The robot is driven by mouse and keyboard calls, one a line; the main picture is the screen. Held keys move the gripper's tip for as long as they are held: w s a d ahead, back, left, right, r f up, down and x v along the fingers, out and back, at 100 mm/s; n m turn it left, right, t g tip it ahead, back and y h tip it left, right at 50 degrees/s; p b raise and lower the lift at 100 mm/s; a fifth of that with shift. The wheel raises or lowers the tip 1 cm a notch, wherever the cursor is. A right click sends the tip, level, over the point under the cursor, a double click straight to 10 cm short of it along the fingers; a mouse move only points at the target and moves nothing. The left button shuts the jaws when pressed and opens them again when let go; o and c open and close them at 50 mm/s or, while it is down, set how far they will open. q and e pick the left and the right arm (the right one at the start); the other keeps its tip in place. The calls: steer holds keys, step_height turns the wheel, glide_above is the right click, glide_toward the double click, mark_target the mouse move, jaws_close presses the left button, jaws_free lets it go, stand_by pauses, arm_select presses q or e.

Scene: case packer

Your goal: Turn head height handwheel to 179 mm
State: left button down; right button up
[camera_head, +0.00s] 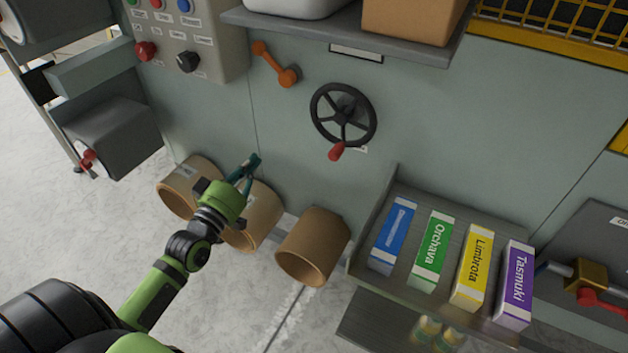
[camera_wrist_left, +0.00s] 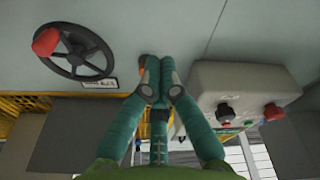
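The black handwheel (camera_head: 370,122) is mounted on the grey-green machine panel, with a red knob (camera_head: 336,151) at its lower rim. A small white label sits beside the knob, but its text is unreadable. In the left wrist view the handwheel (camera_wrist_left: 102,47) shows at upper left with its red knob (camera_wrist_left: 47,42) and the label (camera_wrist_left: 99,84). My left gripper (camera_head: 256,159) is left of and below the handwheel, apart from it. Its green fingers (camera_wrist_left: 158,65) are together and hold nothing visible. My right gripper is not in view.
An orange lever (camera_head: 276,65) and a control box (camera_head: 190,40) are left of the wheel. A grey shelf (camera_head: 340,32) overhangs it. Brown rolls (camera_head: 312,247) stand below, and a tray (camera_head: 390,190) of coloured cartons is lower right. The panel around the wheel is clear.

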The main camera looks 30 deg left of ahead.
arm_select(q)
step_height(320, 180, down, 2)
steer(key=d+n+h+b, duration=0.1)
steer(key=n+h+b, duration=0.1)
steer(key=n+b, duration=0.35)
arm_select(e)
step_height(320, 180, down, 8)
arm_select(q)
steer(key=n+g+h+p, duration=0.2)
steer(key=n+h+p, duration=0.2)
steer(key=n+p, duration=0.15)
glide_toward(334, 144)
steer(key=x, duration=0.5)
steer(key=shift+a+f, duration=0.2)
steer(key=shift+f, duration=0.15)
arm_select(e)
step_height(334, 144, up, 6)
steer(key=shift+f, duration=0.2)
